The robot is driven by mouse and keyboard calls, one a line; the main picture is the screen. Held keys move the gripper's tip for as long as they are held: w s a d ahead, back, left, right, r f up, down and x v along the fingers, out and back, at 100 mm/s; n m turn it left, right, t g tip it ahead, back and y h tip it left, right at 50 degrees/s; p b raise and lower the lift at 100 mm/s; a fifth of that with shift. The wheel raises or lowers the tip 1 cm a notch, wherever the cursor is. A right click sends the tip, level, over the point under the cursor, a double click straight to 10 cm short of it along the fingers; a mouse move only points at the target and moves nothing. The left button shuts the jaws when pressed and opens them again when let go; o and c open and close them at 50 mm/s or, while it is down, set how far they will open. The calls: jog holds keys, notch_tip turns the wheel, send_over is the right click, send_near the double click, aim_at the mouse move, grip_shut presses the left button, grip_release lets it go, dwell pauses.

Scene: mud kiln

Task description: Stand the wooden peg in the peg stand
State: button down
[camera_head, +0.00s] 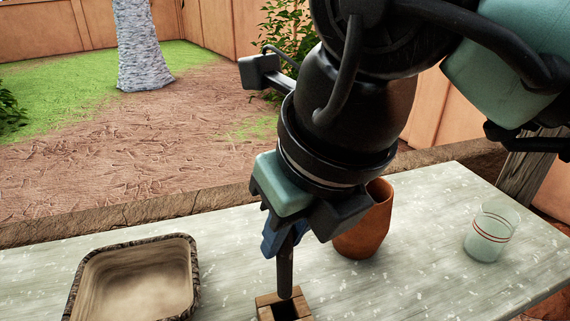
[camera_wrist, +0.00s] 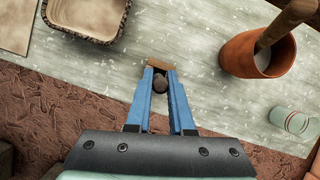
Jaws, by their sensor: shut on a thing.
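My gripper (camera_head: 283,243) is shut on the dark wooden peg (camera_head: 286,268), which hangs nearly upright below the blue fingers. The wooden peg stand (camera_head: 263,301) is at the bottom edge of the head view, partly cut off, with a dark square hole. The peg's lower end is at the stand's far rim, beside the visible hole; I cannot tell whether it touches. In the wrist view the peg's round end (camera_wrist: 160,82) shows between the fingers, and a brown strip of the stand (camera_wrist: 155,66) shows just past their tips.
A clay pot (camera_head: 366,232) stands right of my gripper; in the wrist view a wooden stick (camera_wrist: 287,22) rises from it. A striped glass (camera_head: 491,232) is farther right. A bark-rimmed tray (camera_head: 190,262) lies left. The pale table (camera_head: 430,280) is clear between pot and glass.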

aim_at(290, 272)
jog(key=shift+f+b, duration=2.85)
jog(key=shift+f, duration=0.75)
jog(key=c, duration=0.7)
grip_release()
jog(key=shift+r, duration=0.1)
jog(key=p+v, duration=0.7)
jog(key=v, duration=0.5)
jog(key=shift+s+r+p, duration=0.1)
jog(key=shift+r+p, duration=0.3)
